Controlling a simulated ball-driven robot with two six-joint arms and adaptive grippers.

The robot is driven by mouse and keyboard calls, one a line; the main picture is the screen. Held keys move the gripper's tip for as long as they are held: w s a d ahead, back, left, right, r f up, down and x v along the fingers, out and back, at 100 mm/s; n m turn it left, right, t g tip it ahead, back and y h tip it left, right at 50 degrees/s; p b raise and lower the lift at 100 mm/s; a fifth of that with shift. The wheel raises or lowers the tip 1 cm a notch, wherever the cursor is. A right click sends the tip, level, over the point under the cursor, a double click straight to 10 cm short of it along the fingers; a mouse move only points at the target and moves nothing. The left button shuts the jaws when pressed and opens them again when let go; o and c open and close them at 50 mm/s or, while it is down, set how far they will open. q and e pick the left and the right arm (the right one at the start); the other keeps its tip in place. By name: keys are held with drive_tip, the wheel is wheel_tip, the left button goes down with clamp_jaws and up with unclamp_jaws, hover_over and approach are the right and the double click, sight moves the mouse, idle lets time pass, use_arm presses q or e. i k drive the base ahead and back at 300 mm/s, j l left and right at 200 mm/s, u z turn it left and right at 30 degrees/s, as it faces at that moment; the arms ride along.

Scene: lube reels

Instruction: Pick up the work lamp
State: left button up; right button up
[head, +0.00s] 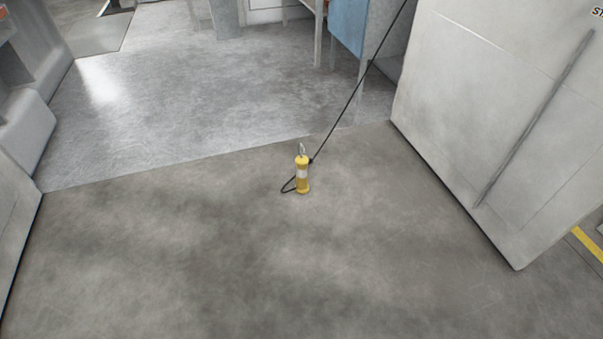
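The work lamp (302,184) stands on the grey floor near the middle of the head view. It is small and yellow with a pale middle band and a metal hook on top. A black cord (346,112) loops beside its base on the left and runs up to the top right. Neither of my grippers shows in this view.
A large pale cabinet or panel (490,120) stands at the right, and pale machine bodies (22,120) line the left edge. A blue object (348,25) stands at the back. The floor (240,270) around the lamp is clear, apart from the cord.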

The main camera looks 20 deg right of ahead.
sight(303, 161)
drive_tip(key=i+z, duration=0.15)
drive_tip(key=i, duration=0.35)
drive_tip(key=i+j+z, duration=0.2)
drive_tip(key=i, duration=0.3)
drive_tip(key=i+j+z, duration=0.15)
drive_tip(key=i, duration=0.3)
drive_tip(key=i+j+z, duration=0.15)
drive_tip(key=i, duration=0.35)
